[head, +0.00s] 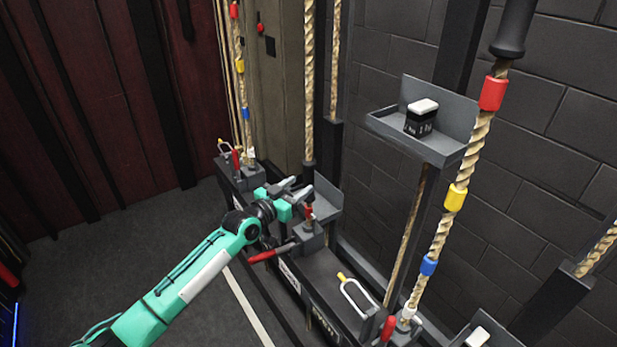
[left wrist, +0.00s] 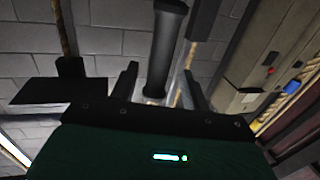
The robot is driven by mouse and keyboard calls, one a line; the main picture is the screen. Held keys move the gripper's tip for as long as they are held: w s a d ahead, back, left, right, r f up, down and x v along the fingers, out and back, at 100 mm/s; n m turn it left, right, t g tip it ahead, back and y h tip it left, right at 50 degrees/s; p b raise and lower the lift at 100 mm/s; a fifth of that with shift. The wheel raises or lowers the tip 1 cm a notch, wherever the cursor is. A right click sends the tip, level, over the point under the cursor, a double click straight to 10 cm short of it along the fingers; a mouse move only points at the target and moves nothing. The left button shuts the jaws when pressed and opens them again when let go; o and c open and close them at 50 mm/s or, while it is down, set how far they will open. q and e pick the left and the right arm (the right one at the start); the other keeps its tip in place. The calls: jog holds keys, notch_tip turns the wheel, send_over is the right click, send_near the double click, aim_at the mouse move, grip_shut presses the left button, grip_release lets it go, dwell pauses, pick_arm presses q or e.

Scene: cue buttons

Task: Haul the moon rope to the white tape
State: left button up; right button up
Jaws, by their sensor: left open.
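Several hauling ropes stand upright along a dark rail. The middle rope (head: 309,80) runs down into a black sleeve (head: 309,172). The right rope (head: 480,130) carries red, yellow and blue tape bands, with white tape (head: 407,313) at its foot. The left rope (head: 238,45) has similar bands and white tape (head: 250,155) low down. I cannot read which rope is the moon one. My left gripper (head: 303,190) is open and empty beside the middle rope's foot. In the left wrist view a black cylinder (left wrist: 166,45) shows beyond the open fingers (left wrist: 160,90). My right gripper is not in view.
A red lever (head: 270,254) sticks out from the rail below my gripper. A wire loop with a yellow tip (head: 355,297) stands further right. A grey shelf (head: 440,152) holds a dark, white-topped block (head: 421,118). The floor (head: 130,250) at left is clear.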

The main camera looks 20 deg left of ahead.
aim_at(305, 181)
pick_arm(q)
jog(key=shift+x, duration=2.6)
grip_shut()
